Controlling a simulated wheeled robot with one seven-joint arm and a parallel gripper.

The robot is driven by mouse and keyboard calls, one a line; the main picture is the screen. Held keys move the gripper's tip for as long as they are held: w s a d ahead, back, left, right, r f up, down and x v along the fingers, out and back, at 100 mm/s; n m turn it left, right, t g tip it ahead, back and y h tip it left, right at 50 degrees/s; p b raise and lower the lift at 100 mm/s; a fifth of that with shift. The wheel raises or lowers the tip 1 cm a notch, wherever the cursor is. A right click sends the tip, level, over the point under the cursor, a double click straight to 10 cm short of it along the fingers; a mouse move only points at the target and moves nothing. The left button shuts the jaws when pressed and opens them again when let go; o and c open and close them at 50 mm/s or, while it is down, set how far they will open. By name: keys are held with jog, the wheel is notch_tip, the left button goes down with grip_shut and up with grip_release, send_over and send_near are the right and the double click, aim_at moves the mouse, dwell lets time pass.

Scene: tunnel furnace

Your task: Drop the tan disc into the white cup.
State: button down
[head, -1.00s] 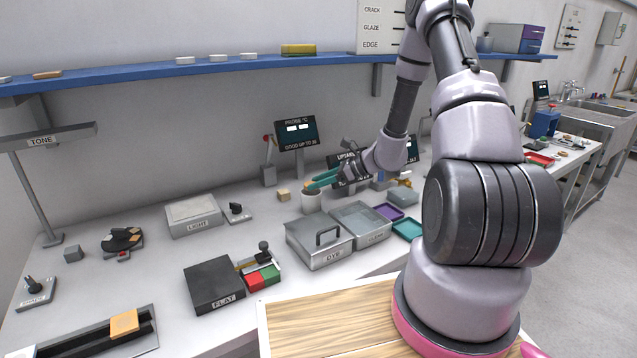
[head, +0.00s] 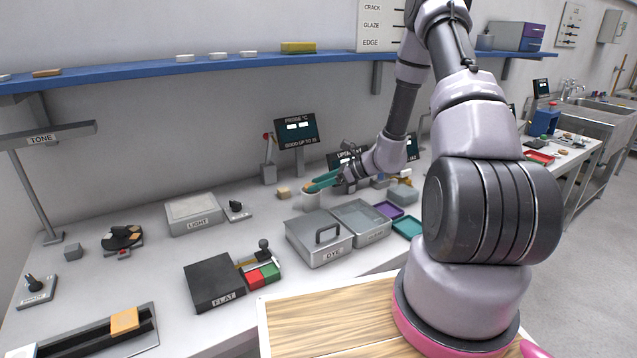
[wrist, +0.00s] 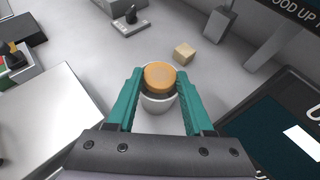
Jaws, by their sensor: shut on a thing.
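The tan disc (wrist: 160,75) is between the fingertips of my gripper (wrist: 161,80) in the wrist view, and my gripper is shut on it. The white cup (wrist: 158,104) is right below the disc, its rim partly hidden by it. The wrist view does not clearly show how far the disc is above the rim. In the head view the teal fingers of my gripper (head: 314,186) are at the top of the white cup (head: 311,201), with the disc (head: 307,188) a small orange-tan patch at their tips.
A small tan block (wrist: 184,54) lies beside the cup. The probe display (head: 297,133) and a red-knobbed lever (head: 268,160) stand behind.

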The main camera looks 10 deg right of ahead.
jog(key=shift+f, duration=0.2)
jog(key=shift+c, duration=1)
grip_release()
jog(key=shift+o, duration=1)
notch_tip(320, 180, up, 12)
jog(key=shift+f, duration=0.25)
jog(key=shift+r, duration=0.1)
